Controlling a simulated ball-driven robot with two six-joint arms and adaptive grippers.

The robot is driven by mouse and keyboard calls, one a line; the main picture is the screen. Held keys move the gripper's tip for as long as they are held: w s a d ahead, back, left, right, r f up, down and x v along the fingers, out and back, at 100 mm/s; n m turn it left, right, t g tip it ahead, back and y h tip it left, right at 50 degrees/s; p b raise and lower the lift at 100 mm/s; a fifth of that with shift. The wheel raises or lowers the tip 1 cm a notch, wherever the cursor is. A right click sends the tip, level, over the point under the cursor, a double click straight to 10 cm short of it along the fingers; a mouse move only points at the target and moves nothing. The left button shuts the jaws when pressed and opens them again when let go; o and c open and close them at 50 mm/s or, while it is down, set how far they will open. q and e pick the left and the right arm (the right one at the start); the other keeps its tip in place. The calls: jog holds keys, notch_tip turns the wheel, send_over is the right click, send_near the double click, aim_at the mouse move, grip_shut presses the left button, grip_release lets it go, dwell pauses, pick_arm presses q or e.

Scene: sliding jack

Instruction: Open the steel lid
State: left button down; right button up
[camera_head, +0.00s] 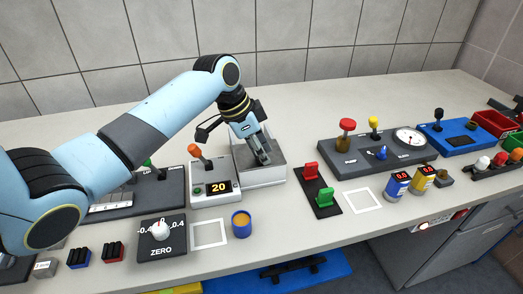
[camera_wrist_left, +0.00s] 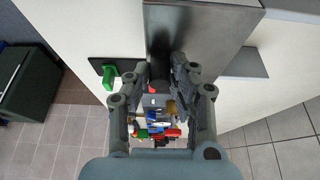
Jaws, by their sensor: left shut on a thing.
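The steel box (camera_head: 262,176) stands on the bench at the middle of the head view, behind the red and green levers. Its steel lid (camera_wrist_left: 205,28) shows as a large grey metal surface at the top of the left wrist view. My left gripper (camera_head: 263,157) reaches down at the box from above. It is shut on the lid, at its edge as far as I can tell; its fingers (camera_wrist_left: 164,78) meet the metal there in the wrist view. The exact grip is hidden by the fingers. My right gripper is in neither view.
Left of the box is a grey unit (camera_head: 215,187) reading 20 with an orange-topped lever. In front right is a black plate with a red lever (camera_head: 310,171) and a green lever (camera_head: 325,197). A gauge panel (camera_head: 375,150) stands further right. The wall is behind.

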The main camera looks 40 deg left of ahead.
pick_arm(q)
jog(key=w+a+b, duration=0.3)
jog(key=w+a, duration=0.2)
jog(key=a, duration=0.1)
jog(key=shift+w+a, duration=0.4)
jog(key=c, duration=1.2)
grip_release()
jog(key=shift+o, duration=0.2)
jog(key=v, duration=1.2)
jog(key=shift+f, duration=0.1)
